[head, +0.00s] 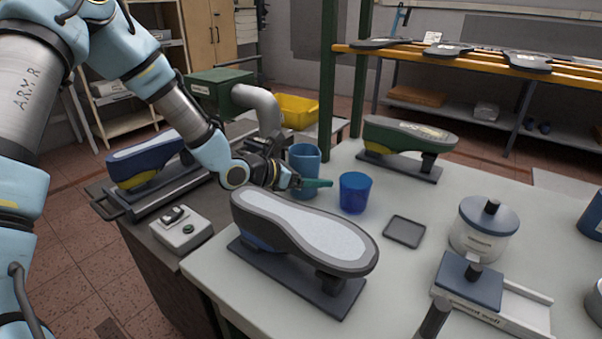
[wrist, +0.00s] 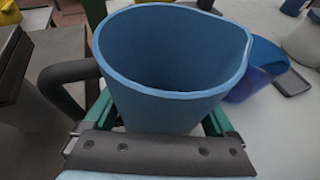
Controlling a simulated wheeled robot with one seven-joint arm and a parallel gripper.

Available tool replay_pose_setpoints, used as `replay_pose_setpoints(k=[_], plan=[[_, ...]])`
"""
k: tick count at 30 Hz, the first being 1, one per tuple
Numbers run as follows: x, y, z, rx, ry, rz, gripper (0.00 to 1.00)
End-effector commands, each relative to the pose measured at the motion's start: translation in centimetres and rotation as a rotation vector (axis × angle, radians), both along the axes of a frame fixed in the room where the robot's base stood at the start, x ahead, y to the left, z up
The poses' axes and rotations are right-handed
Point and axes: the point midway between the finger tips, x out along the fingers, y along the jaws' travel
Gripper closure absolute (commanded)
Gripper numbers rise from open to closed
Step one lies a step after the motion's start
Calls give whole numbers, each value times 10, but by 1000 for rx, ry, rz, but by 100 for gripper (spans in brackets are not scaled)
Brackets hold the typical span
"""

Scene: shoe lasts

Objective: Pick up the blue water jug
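The blue water jug (head: 304,160) stands upright on the grey-white table, near its left edge. In the wrist view the jug (wrist: 170,100) fills the middle, with its open mouth towards the camera and its dark handle (wrist: 62,72) to the left. My gripper (head: 318,184) is low at the jug, with a teal finger in front of it in the head view. In the wrist view my gripper (wrist: 163,118) has its fingers wide apart, one on each side of the jug's body. The left finger passes between body and handle. The fingertips are hidden behind the jug.
A darker blue cup (head: 355,192) stands close to the right of the jug. A shoe last on a stand (head: 300,235) is in front, and a green one (head: 408,140) is behind. A flat grey pad (head: 404,231) and a lidded pot (head: 484,228) are farther right.

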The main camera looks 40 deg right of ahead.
Motion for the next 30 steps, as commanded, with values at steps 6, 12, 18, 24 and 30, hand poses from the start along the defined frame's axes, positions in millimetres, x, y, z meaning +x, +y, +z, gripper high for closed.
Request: replay_pose_setpoints(k=[6,12,18,24,30], plan=[[0,0,0,0,0,0,36],[0,0,0,0,0,0,58],[0,0,0,0,0,0,81],[0,0,1,-1,0,0,84],[0,0,3,-1,-1,0,84]])
